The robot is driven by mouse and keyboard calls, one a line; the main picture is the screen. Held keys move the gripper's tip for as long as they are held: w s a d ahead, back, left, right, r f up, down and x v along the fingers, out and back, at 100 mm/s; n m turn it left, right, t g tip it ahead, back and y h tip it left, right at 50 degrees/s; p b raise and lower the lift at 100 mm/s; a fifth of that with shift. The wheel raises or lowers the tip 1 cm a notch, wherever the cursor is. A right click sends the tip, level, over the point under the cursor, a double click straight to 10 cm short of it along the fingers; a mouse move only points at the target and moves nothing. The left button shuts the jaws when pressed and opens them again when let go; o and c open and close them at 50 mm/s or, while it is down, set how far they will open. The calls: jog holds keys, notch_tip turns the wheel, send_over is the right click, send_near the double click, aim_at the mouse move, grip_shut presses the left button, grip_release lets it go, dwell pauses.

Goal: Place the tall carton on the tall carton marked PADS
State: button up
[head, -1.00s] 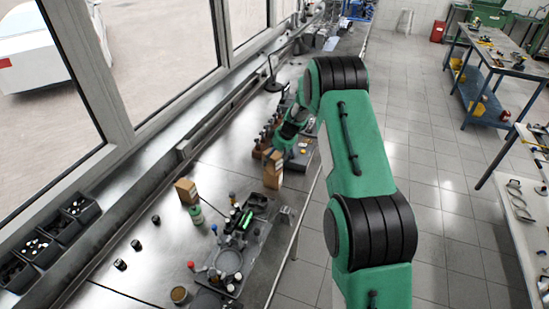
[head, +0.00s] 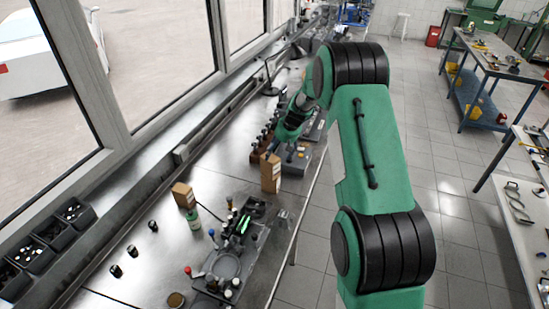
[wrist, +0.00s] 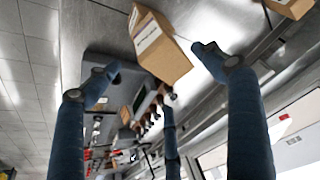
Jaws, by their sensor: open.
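In the head view a tall brown carton (head: 270,173) stands near the bench's right edge. A second brown carton (head: 183,196) stands farther left, beside a green-labelled bottle. I cannot read which one is marked PADS. My gripper (head: 277,148) is just behind the nearer carton, its fingers partly hidden by the arm and small in this view. In the wrist view my gripper (wrist: 155,72) is open, blue fingers spread. A carton (wrist: 165,58) with a white label lies between the fingertips in the picture, with no visible contact. Another carton (wrist: 292,7) is cut off at the top right.
A dark tray of tools and parts (head: 228,262) sits in front of the cartons. The bottle (head: 194,218) and several small dark cylinders stand at left. Black bins (head: 35,255) line the window side.

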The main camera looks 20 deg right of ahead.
jog(key=v, duration=0.4)
dwell(0.7)
jog(key=s+a+r+m, duration=0.1)
jog(key=s+a+r, duration=0.7)
jog(key=s+r, duration=0.35)
jog(key=s+a+r+m, duration=0.1)
jog(key=s+a+r, duration=0.6)
jog(key=s+r, duration=0.45)
jog(key=s+a+r+m+h, duration=0.1)
jog(key=s+a+r, duration=0.1)
jog(key=s, duration=1.3)
jog(key=s+a+r+m+t, duration=0.1)
jog(key=s+a, duration=0.4)
jog(key=s, duration=1)
jog(key=shift+s+r+m+t+h, duration=0.3)
jog(key=shift+r+h, duration=0.1)
jog(key=shift+r, duration=0.15)
